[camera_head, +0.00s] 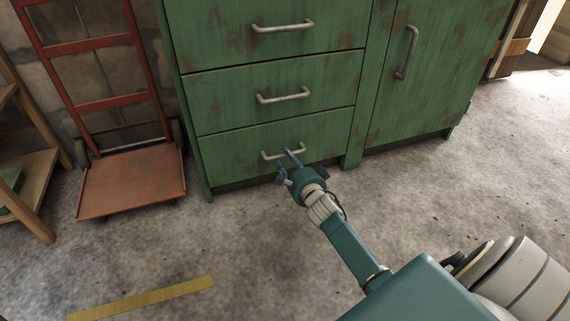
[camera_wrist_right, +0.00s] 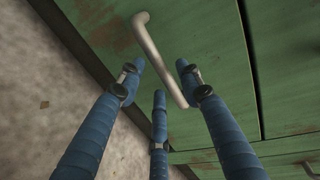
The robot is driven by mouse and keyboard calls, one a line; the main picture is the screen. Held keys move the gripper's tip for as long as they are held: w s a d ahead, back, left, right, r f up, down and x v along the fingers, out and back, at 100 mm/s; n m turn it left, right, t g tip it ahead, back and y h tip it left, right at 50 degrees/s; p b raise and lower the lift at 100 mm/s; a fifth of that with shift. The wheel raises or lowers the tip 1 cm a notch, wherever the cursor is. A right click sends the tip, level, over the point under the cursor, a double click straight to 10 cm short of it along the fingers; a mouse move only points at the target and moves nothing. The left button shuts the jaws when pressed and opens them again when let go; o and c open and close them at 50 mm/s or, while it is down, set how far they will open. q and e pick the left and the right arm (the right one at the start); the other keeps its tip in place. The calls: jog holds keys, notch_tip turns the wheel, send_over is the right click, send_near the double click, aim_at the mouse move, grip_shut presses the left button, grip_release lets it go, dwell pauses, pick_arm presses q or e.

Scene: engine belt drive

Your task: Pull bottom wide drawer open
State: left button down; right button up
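The bottom wide drawer (camera_head: 240,152) is the lowest of the stacked drawers in a worn green cabinet. Its front looks flush with the cabinet. Its pale metal bar handle (camera_head: 272,157) runs across the front. My right gripper (camera_head: 288,162) is at this handle, with its blue fingers apart. In the right wrist view the handle (camera_wrist_right: 160,55) runs diagonally between the spread fingers of the right gripper (camera_wrist_right: 160,90). The fingers look open, and I cannot tell whether any touches the bar. My left gripper is not in view.
The middle drawer (camera_head: 320,88) and the upper drawer (camera_head: 225,45) look shut, as does the cabinet door (camera_head: 430,85). A red hand truck (camera_head: 135,182) stands left of the cabinet, beside a wooden shelf (camera_head: 38,185). The concrete floor (camera_head: 220,245) in front is clear, with a yellow strip (camera_head: 140,299).

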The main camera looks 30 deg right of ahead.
aim_at(285, 156)
jog(key=shift+b+x, duration=0.6)
jog(key=shift+x, duration=0.9)
jog(key=shift+c, duration=0.5)
grip_shut()
jog(key=shift+s, duration=0.1)
